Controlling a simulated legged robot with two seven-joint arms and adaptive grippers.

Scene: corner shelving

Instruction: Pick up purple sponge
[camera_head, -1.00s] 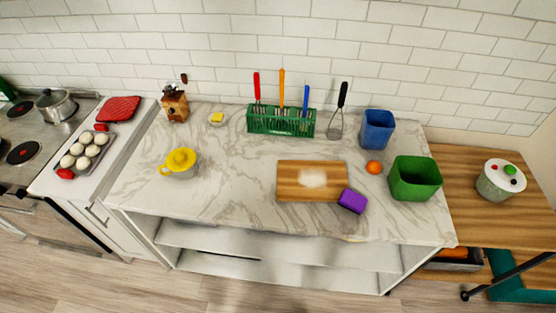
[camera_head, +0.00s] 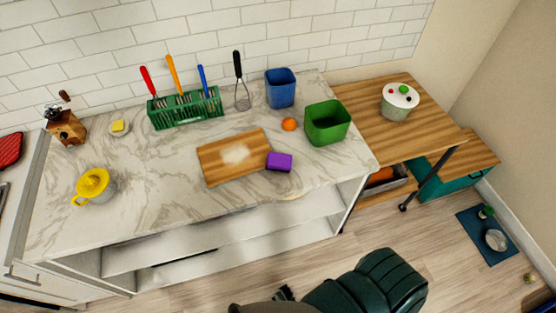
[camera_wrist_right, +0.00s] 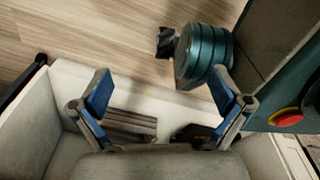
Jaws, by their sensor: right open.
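The purple sponge (camera_head: 279,162) lies on the marble counter in the head view. It sits at the right edge of the wooden cutting board (camera_head: 215,169), touching or slightly overlapping it. My right gripper (camera_wrist_right: 159,86) shows in the right wrist view with its two blue-padded fingers spread apart and nothing between them. The sponge is not in the wrist view. A dark teal part of my body shows at the bottom of the head view, below the counter front. No left gripper shows in either view.
An orange (camera_head: 289,124), a green bin (camera_head: 327,124) and a blue bin (camera_head: 281,88) stand behind and right of the sponge. A green utensil rack (camera_head: 186,108) is at the back. A yellow-lidded cup (camera_head: 93,186) stands at left. The counter in front of the board is clear.

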